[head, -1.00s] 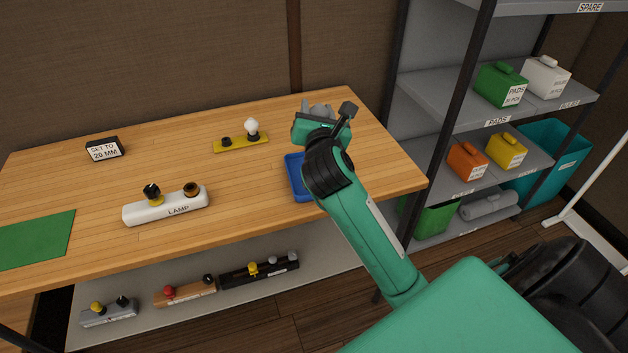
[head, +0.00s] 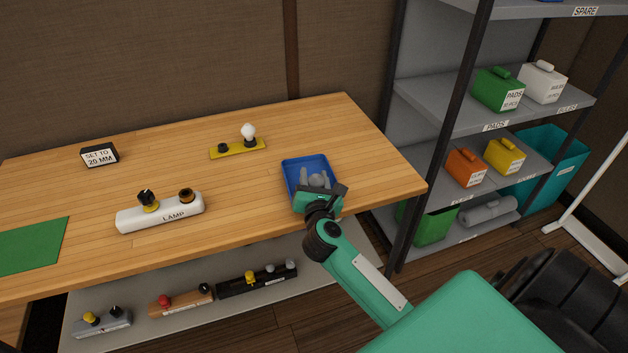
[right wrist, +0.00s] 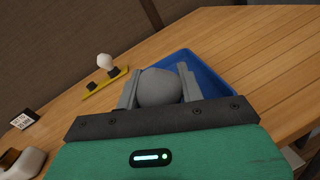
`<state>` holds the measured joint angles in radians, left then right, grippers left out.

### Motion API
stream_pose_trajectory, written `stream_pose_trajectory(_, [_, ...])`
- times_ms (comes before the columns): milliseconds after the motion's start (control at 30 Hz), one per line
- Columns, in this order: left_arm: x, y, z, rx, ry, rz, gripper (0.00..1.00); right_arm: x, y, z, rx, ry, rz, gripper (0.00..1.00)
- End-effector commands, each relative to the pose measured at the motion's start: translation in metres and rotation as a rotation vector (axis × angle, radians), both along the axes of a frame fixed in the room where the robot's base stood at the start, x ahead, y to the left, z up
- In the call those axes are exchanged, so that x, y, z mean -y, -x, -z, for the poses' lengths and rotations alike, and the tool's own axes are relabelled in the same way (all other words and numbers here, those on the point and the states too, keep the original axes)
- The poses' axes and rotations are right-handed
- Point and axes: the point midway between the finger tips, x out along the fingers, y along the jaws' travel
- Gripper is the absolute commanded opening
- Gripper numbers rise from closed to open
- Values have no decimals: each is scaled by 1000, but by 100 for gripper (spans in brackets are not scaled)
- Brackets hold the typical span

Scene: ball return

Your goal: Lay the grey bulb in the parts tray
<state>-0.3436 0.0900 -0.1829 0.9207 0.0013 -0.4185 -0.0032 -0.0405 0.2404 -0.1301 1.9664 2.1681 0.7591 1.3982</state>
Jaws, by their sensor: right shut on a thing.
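The blue parts tray (head: 293,167) lies near the right end of the wooden workbench. My right gripper (head: 317,180) is over the tray, its fingers shut on the grey bulb (head: 316,181). In the right wrist view the round grey bulb (right wrist: 160,88) sits between the two fingers, with the blue tray (right wrist: 208,68) behind and beside it. I cannot tell whether the bulb touches the tray floor. My gripper and wrist hide the tray's near side. My left gripper is not in view.
A yellow holder (head: 237,149) with a white bulb (head: 248,131) stands behind and left of the tray. The white lamp base (head: 161,212) and a "SET TO 20 MM" sign (head: 99,155) are farther left. A shelf rack (head: 462,95) stands to the right.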

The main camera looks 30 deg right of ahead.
Motion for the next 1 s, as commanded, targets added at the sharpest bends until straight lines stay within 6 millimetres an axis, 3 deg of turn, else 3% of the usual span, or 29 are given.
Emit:
stream_pose_trajectory(400, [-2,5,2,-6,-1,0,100,0,0,7,1,-1,-1,21])
stream_pose_trajectory(433, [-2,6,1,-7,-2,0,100,0,0,6,1,-1,-1,42])
stream_pose_trajectory(467, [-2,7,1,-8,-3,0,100,0,0,6,0,0,-1,47])
stream_pose_trajectory(800, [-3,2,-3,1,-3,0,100,0,0,0,1,1,-1,47])
stream_pose_trajectory(1000, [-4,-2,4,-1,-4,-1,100,-14,27,4,-1,-3,-1,47])
